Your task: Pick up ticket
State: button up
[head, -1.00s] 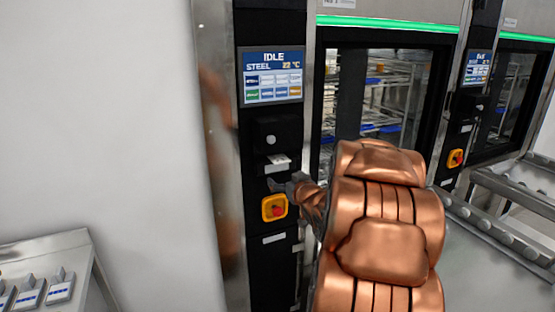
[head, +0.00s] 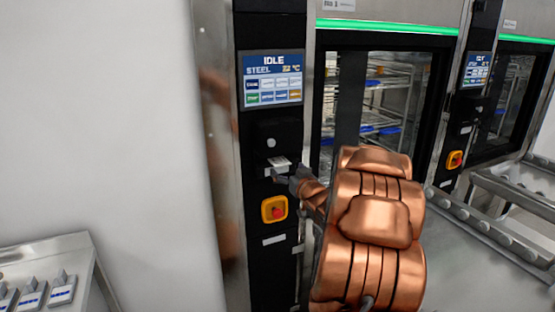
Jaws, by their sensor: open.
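The ticket (head: 279,162) is a small white slip that sticks out of a slot in the washer's black control panel (head: 258,190), below a round button and above the emergency stop. My gripper (head: 277,174) is just below and in front of the ticket. It is open, and no ticket shows between its fingers. Whether a finger touches the ticket is too small to tell. My copper-coloured arm comes in from the lower right and hides part of the washer front.
A screen (head: 273,79) reading IDLE is above the slot. A yellow and red emergency stop (head: 275,209) is just below my gripper. The glass washer door (head: 385,95) is to the right, with a roller conveyor (head: 480,225) beyond. A metal table (head: 75,255) with several small devices stands lower left.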

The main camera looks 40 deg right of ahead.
aim_at(279, 161)
jog(key=p+x, duration=0.1)
jog(key=x, duration=0.2)
jog(key=shift+w+d, duration=0.1)
jog(key=shift+w, duration=0.1)
jog(key=c, duration=0.8)
jog(key=shift+o, duration=0.2)
